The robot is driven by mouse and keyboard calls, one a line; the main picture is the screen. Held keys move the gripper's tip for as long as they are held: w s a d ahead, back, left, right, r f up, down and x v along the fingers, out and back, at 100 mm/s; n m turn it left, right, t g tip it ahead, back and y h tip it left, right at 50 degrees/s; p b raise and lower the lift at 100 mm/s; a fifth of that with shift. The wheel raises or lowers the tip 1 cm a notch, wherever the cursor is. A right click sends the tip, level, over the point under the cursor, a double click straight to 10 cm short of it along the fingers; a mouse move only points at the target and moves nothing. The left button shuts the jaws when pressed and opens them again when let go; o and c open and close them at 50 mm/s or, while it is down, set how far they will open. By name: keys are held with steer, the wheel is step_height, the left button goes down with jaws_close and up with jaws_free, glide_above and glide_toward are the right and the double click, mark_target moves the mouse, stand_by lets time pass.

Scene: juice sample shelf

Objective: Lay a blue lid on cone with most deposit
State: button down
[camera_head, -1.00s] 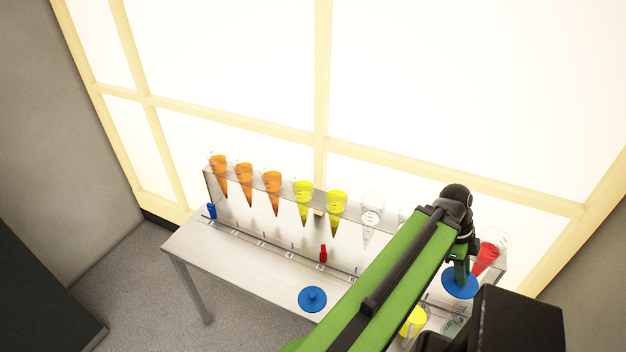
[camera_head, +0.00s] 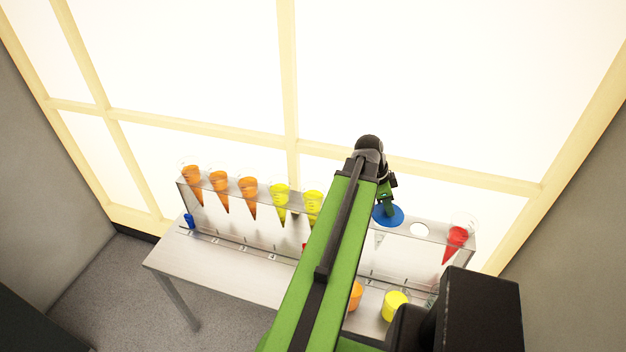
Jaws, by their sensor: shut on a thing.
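My gripper (camera_head: 386,205) is shut on a blue lid (camera_head: 390,217) and holds it level by its top, at the shelf's right part. The tip of a clear cone (camera_head: 379,239) shows just below the lid. I cannot tell whether the lid touches that cone. Orange cones (camera_head: 219,181), yellow cones (camera_head: 279,192) and a red cone (camera_head: 456,240) hang in the clear rack (camera_head: 340,214). Part of the rack is hidden behind my arm. Deposit in the cones is too small to judge.
An empty rack hole (camera_head: 419,230) lies right of the lid. An orange cup (camera_head: 355,294) and a yellow cup (camera_head: 394,304) stand on the table (camera_head: 230,273) in front. A small blue marker (camera_head: 190,221) stands at the left end. The left front of the table is clear.

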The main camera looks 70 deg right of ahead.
steer(key=w+d+r+n+t+h+p, duration=0.1)
steer(key=w+d+r+n+p, duration=0.15)
steer(key=w, duration=0.55)
steer(key=w+d+r+n+h+p, duration=0.1)
steer(key=w+d+r+n+p, duration=0.2)
steer(key=w, duration=0.5)
steer(key=w+f+b, duration=0.2)
steer(key=w, duration=0.1)
steer(key=w+d+f+b, duration=0.1)
steer(key=w+f+b, duration=0.1)
steer(key=w+b, duration=0.1)
steer(key=w+f+b, duration=0.2)
steer(key=w+b, duration=0.1)
steer(key=w, duration=0.2)
steer(key=shift+w+d+f, duration=0.1)
steer(key=shift+w+d, duration=0.1)
steer(key=shift+w, duration=0.25)
step_height(320, 180, down, 4)
steer(key=b, duration=0.4)
steer(key=shift+f+b, duration=0.2)
steer(key=shift+b, duration=0.1)
steer(key=shift+r, duration=0.25)
steer(key=shift+f, duration=0.15)
steer(key=c, duration=1.2)
jaws_free()
steer(key=shift+c, duration=0.2)
